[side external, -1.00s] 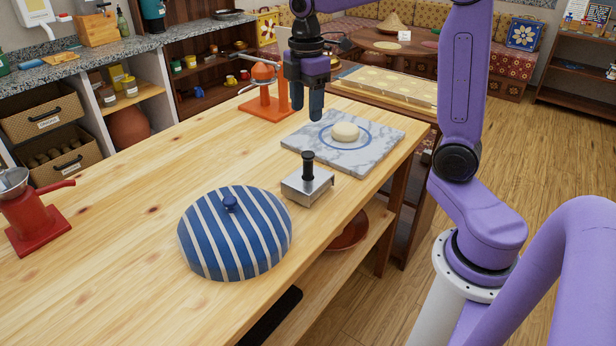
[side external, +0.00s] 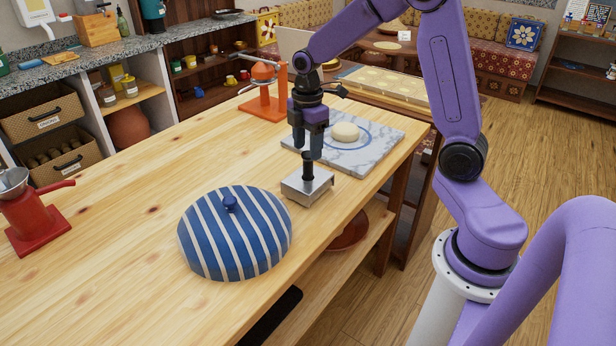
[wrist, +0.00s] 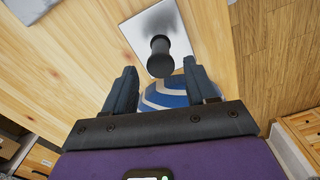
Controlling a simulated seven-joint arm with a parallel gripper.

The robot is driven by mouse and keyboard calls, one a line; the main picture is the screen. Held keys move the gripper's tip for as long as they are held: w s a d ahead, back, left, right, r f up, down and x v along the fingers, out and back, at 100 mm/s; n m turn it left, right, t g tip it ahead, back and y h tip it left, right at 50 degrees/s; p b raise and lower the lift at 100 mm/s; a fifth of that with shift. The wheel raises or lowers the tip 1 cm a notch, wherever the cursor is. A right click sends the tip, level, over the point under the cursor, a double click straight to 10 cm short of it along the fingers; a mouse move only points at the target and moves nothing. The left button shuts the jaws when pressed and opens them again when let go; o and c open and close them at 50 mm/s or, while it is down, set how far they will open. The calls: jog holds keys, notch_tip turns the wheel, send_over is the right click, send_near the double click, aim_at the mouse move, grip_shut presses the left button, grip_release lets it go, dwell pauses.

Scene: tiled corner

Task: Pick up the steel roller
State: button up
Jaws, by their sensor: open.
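The steel thing on the table is a flat block (side external: 297,186) with an upright black handle (side external: 307,170); I see no plain cylinder-shaped roller. In the wrist view its steel plate (wrist: 141,32) and handle (wrist: 160,58) show at top centre. My gripper (side external: 309,153) points down over the block. Its fingertips are near the handle's top, which is partly hidden by them in the side view. In the wrist view my gripper (wrist: 160,72) is open and empty, with the handle roughly centred across the gap, just past the fingertips.
A blue-and-white striped lid (side external: 235,235) lies close by at the front left. A marble slab (side external: 375,155) with a pale dough lump (side external: 345,131) is behind. An orange stand (side external: 265,98) is farther back. The wooden table's left side is mostly clear.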

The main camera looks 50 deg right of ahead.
aim_at(308, 154)
jog(key=shift+s+f, duration=0.1)
jog(key=shift+f, duration=2.7)
jog(key=shift+r, duration=0.1)
grip_shut()
